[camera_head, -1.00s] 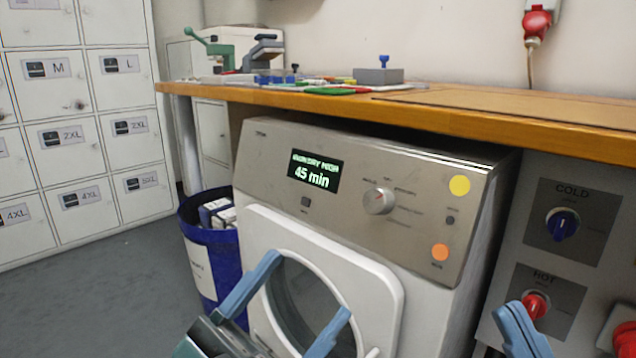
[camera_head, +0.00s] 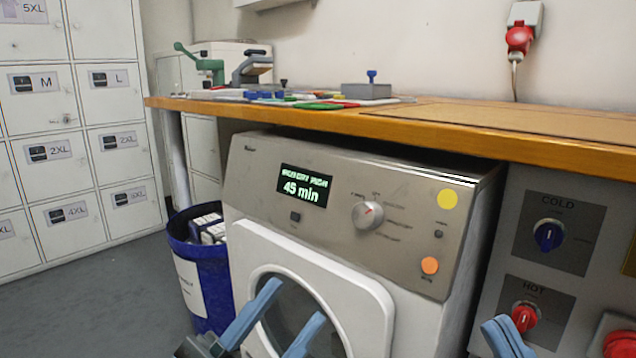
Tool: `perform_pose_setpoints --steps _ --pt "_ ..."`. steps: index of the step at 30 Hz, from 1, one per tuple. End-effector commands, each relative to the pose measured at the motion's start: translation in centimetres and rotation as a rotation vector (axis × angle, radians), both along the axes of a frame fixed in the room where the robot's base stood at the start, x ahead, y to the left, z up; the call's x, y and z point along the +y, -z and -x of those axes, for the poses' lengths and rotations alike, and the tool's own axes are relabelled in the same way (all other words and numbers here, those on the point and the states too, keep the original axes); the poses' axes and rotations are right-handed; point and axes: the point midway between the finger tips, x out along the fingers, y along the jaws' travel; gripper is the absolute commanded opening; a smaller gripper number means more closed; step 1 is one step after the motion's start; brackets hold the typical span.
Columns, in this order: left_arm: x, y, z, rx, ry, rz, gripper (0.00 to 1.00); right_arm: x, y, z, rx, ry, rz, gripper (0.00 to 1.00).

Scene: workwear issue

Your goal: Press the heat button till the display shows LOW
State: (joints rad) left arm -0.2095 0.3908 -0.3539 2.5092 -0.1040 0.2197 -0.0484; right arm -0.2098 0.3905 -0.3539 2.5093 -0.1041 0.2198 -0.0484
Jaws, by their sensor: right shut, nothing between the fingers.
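The washing machine (camera_head: 330,170) stands under the wooden counter. Its lit display (camera_head: 304,186) reads 45 min under a line too blurred to read. A small dark button (camera_head: 295,217) is below the display, and another small dark button (camera_head: 439,234) is at the panel's right. A yellow round spot (camera_head: 447,199) and an orange one (camera_head: 429,266) are near it. The button labels are too small to tell which is heat. My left gripper (camera_head: 297,300) is open and empty in front of the door. My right gripper (camera_head: 492,328) is shut and empty, low at the right, apart from the panel.
A dial (camera_head: 367,215) sits mid-panel. The counter (camera_head: 470,136) overhangs the machine. A blue bin (camera_head: 199,270) stands to the left, with lockers (camera_head: 107,165) beyond. At the right, a grey panel carries a blue cold knob (camera_head: 549,235) and a red hot knob (camera_head: 525,317).

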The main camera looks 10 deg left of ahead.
Motion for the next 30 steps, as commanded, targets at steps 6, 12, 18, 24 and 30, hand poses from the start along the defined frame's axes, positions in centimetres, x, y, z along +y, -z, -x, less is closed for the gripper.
perform_pose_setpoints --steps 6,12,18,24,30 --pt "0.00 0.01 0.00 0.000 0.000 0.000 0.16 0.00 0.01 0.00 0.000 0.000 0.000 0.00" --pt "0.00 0.01 0.00 0.000 0.000 0.000 0.00 -0.01 0.01 -0.01 0.000 0.000 0.000 0.00" --pt "0.00 0.01 0.00 0.000 0.000 0.000 0.00 -0.01 0.01 -0.01 0.000 0.000 0.000 0.00" --pt "0.01 0.00 0.00 0.000 0.000 0.000 0.00 -0.01 0.01 -0.01 0.000 0.000 0.000 0.00" --pt "0.01 0.00 0.00 0.000 0.000 0.000 0.00 -0.01 0.00 0.00 0.000 0.000 0.000 0.00"
